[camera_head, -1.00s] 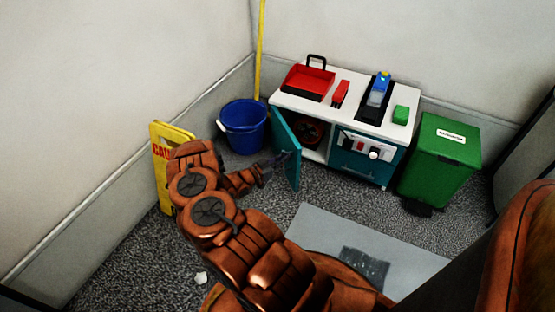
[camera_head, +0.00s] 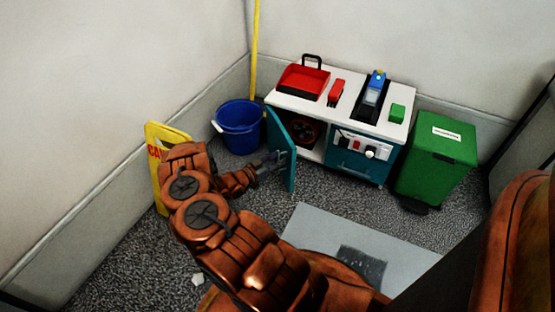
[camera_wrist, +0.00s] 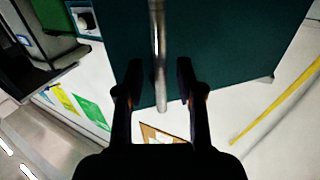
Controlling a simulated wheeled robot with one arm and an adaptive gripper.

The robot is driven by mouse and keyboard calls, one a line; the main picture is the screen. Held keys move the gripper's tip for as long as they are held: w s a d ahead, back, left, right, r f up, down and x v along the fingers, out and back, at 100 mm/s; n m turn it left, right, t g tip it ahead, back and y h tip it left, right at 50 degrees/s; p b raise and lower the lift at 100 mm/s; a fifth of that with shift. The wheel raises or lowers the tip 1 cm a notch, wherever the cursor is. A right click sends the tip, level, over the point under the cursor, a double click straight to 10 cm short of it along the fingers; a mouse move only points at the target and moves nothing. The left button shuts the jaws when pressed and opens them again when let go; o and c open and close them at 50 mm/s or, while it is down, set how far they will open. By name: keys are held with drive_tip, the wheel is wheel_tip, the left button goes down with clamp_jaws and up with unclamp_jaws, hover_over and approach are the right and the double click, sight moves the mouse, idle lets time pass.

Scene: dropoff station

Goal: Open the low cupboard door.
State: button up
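The low cupboard door (camera_head: 281,152) is teal and stands swung wide open at the left of the white-topped cabinet (camera_head: 315,105). The opening beside it shows a dark and orange round item (camera_head: 303,131) inside. My gripper (camera_head: 279,158) is at the door's outer face. In the wrist view, the metal bar handle (camera_wrist: 158,50) runs between the two black fingers of my gripper (camera_wrist: 159,68). Gaps show on both sides of the bar, so my gripper is open around it and not clamped. The teal door panel (camera_wrist: 220,45) fills the background there.
A blue bucket (camera_head: 239,128) stands just left of the door, with a yellow pole (camera_head: 254,50) behind. A yellow caution sign (camera_head: 154,180) is beside my arm. A green bin (camera_head: 436,160) stands right of the cabinet. A grey mat (camera_head: 330,225) lies on the floor in front.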

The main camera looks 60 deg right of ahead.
drive_tip(key=shift+w, duration=0.1)
drive_tip(key=v, duration=0.7)
drive_tip(key=shift+a, duration=0.25)
